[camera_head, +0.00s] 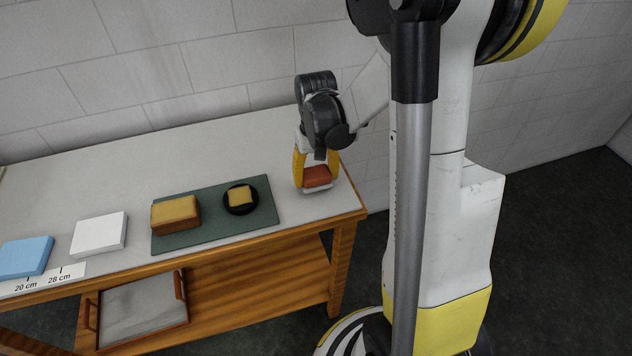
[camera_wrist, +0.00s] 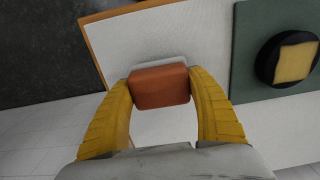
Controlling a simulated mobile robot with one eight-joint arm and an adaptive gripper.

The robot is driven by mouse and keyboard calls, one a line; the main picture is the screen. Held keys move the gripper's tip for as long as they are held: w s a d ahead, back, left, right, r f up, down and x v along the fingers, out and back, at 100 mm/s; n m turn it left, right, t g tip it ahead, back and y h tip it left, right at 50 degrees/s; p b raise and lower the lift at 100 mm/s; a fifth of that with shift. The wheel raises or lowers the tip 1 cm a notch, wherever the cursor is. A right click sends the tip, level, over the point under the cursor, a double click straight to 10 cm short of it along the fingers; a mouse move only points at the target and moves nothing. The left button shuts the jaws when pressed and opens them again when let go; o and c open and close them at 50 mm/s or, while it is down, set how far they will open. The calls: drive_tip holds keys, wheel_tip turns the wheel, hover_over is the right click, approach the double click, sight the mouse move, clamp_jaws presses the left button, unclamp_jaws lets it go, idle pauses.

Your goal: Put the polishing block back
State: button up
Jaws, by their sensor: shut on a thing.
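A red-brown block (camera_head: 317,175), which I take to be the polishing block, is at the right end of the table. My gripper (camera_head: 317,172) points down over it, with its yellow fingers shut on the block's sides. In the wrist view the same block (camera_wrist: 160,86) sits between the two fingertips (camera_wrist: 161,88). A thin white piece (camera_head: 319,188) shows right under the block; its edge also shows in the wrist view (camera_wrist: 161,62). I cannot tell whether the block touches this piece or is held just above it.
A green mat (camera_head: 210,240) lies left of my gripper, bearing a tan block (camera_head: 175,215) and a black round dish (camera_head: 240,211) with a yellow piece (camera_head: 240,195). White (camera_head: 99,234) and blue (camera_head: 25,257) blocks stand further left. The table's (camera_head: 190,155) back is clear.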

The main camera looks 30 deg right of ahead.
drive_tip(key=shift+f, duration=0.85)
drive_tip(key=shift+f, duration=0.15)
drive_tip(key=o, duration=1.4)
